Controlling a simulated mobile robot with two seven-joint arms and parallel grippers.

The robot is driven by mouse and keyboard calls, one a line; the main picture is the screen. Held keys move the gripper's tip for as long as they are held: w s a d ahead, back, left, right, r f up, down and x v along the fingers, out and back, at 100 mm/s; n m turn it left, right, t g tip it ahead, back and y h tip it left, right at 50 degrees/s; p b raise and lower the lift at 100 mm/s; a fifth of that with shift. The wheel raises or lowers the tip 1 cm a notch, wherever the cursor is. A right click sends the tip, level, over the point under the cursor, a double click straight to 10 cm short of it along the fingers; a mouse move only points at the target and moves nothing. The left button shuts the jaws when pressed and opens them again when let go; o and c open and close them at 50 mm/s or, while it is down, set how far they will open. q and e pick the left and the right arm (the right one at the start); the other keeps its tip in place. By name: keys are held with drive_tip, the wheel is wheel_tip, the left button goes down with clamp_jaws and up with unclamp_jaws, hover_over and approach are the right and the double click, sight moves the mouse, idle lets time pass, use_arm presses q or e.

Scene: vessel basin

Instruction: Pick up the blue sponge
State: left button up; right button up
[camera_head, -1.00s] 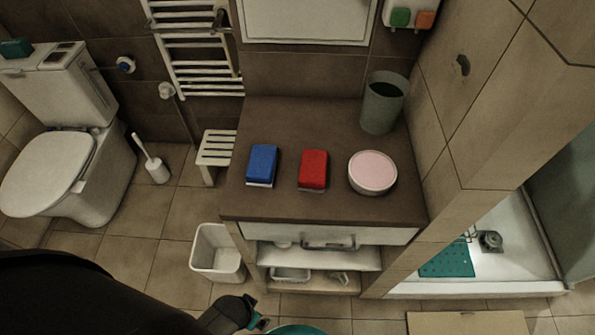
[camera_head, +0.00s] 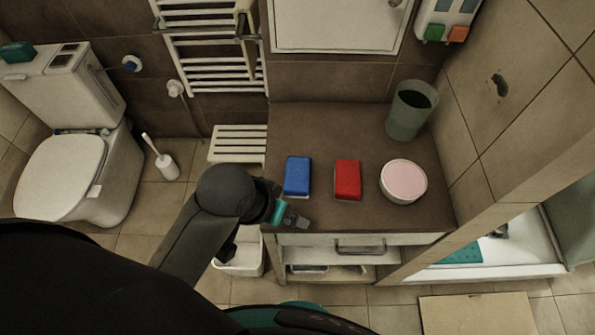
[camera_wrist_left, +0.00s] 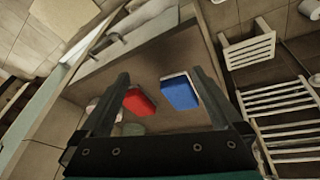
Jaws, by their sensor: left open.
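The blue sponge (camera_head: 297,175) lies on the brown top of the cabinet (camera_head: 330,130), near its left side. The red sponge (camera_head: 347,180) lies to its right, apart from it. My left gripper (camera_head: 296,218) is over the cabinet's front left edge, just in front of the blue sponge. In the left wrist view, my left gripper (camera_wrist_left: 163,95) is open and empty, its two fingers spread. The blue sponge (camera_wrist_left: 180,92) and the red sponge (camera_wrist_left: 139,103) show between the fingers, some way beyond them. My right gripper is not in view.
A round pink-topped container (camera_head: 404,181) stands right of the red sponge, with a grey-green cup (camera_head: 411,110) behind it. A white bin (camera_head: 241,262) stands on the floor left of the cabinet. The cabinet top behind the sponges is clear.

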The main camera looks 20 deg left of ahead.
use_arm(q)
drive_tip(key=w+d+r+g+h, duration=0.1)
drive_tip(key=w+d+r+g, duration=0.15)
drive_tip(key=w+d, duration=0.4)
wheel_tip(320, 180, up, 6)
drive_tip(key=n+g+y, duration=0.1)
drive_tip(key=n+y, duration=0.2)
drive_tip(key=n, duration=0.1)
hover_over(297, 173)
drive_tip(key=f, duration=0.3)
drive_tip(key=f+b, duration=0.1)
drive_tip(key=f, duration=0.5)
drive_tip(key=shift+w+f+b, duration=0.4)
drive_tip(key=f, duration=0.3)
drive_tip(key=f+b, duration=0.1)
drive_tip(key=f, duration=0.1)
drive_tip(key=shift+s+f, duration=0.1)
drive_tip(key=shift+s, duration=0.25)
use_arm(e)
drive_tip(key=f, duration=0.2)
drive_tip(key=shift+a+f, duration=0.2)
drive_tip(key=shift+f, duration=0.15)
use_arm(q)
drive_tip(key=c, duration=1.3)
